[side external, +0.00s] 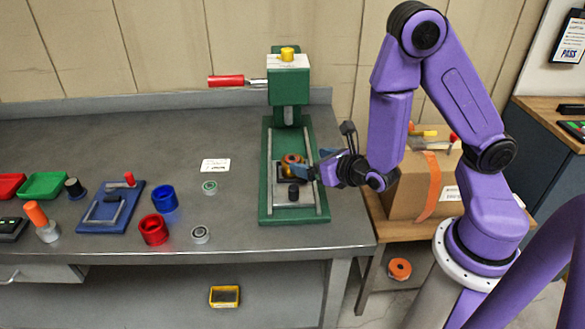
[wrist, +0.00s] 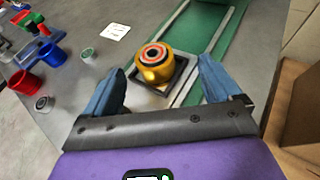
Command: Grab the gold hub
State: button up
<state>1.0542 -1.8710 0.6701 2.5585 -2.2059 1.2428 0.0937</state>
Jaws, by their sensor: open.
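The gold hub (wrist: 156,64) stands in a dark square holder (wrist: 181,72) on the green press base. It has a red ring and a dark centre on top. In the side external view the gold hub (side external: 291,160) shows partly, just left of my gripper (side external: 305,170). In the wrist view my gripper (wrist: 160,88) is open, with one blue finger at each side and the hub between and beyond them. Part of the holder is hidden by the hub.
The green press (side external: 289,85) with a red handle (side external: 226,81) rises behind the hub. Red (side external: 153,230) and blue (side external: 165,198) cups and bearings (side external: 200,234) lie left. The bench between cups and press is mostly clear.

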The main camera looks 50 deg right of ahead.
jog(key=shift+a+f+n, duration=0.3)
jog(key=shift+f+n, duration=0.1)
jog(key=shift+w+f+y, duration=0.1)
jog(key=shift+w+y, duration=0.1)
jog(key=shift+y, duration=0.1)
jog(key=shift+x, duration=0.8)
jog(key=shift+w, duration=0.1)
jog(key=shift+x, duration=2.65)
jog(key=c, duration=1.3)
